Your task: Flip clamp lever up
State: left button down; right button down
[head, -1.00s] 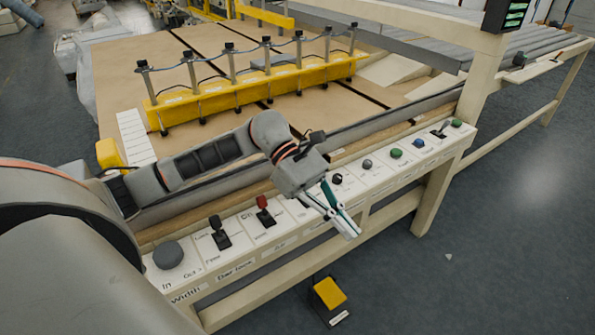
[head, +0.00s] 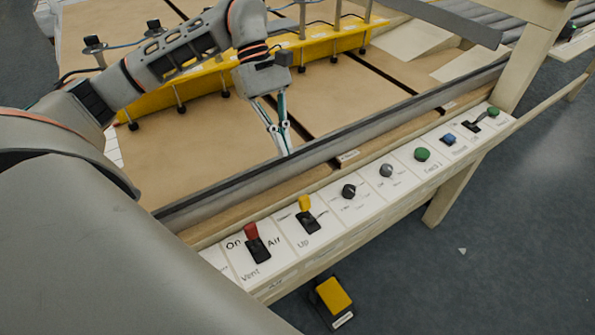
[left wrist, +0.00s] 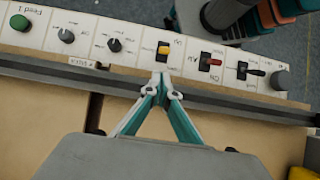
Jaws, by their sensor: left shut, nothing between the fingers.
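The lever with the yellow handle (head: 305,203) stands in a black slotted base on the white control panel (head: 287,262), with an "Up" label beside the base. It also shows in the left wrist view (left wrist: 163,48), just beyond my fingertips. I cannot tell surely which way it is thrown. My left gripper (head: 286,148) is shut and empty. It hangs over the brown table, on the far side of the grey rail from the lever, apart from it. In the left wrist view the fingertips (left wrist: 160,82) point at the yellow lever. My right gripper is not in view.
A red-handled lever (head: 251,231) is left of the yellow one; a black knob (head: 348,191) is right of it. A grey rail (head: 340,147) runs between table and panel. A yellow bar with posts (head: 322,47) stands behind. A yellow pedal (head: 333,294) is on the floor.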

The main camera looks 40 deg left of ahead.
aim_at(297, 186)
pick_arm(q)
jog(key=shift+s+d+r, duration=0.1)
jog(key=shift+s, duration=0.05)
jog(key=x, duration=1)
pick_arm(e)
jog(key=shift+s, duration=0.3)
pick_arm(q)
jog(key=shift+r, duration=0.15)
jog(key=shift+d+p, duration=0.15)
jog(key=shift+p, duration=0.2)
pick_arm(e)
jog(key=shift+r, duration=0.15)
